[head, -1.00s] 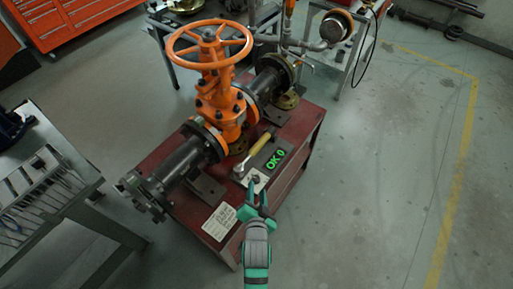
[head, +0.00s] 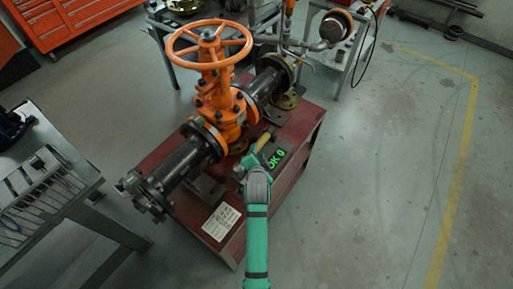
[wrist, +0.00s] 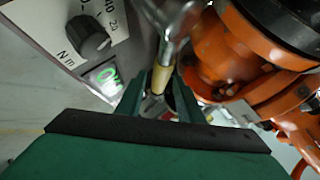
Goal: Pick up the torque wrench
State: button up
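The torque wrench lies on the red bench beside the tester box. Its yellow handle (head: 264,141) shows in the head view just beyond my gripper (head: 250,163), which hides its head end. In the wrist view, the wrench's silver metal part (wrist: 172,18) is at the top, and its yellowish handle (wrist: 160,77) runs down between the fingers of my gripper (wrist: 160,98). The fingers stand apart on either side of it. I cannot tell whether they touch it.
The tester box (wrist: 62,18) with a dial and green display (head: 276,158) is close beside the wrench. The orange gate valve (head: 226,100) stands close on the other side. A paper card (head: 221,222) lies on the red bench (head: 300,160).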

jog(key=shift+x, duration=2.7)
jog(key=shift+a, duration=0.15)
jog(key=shift+c, duration=0.7)
grip_shut()
jog(key=shift+r, duration=0.25)
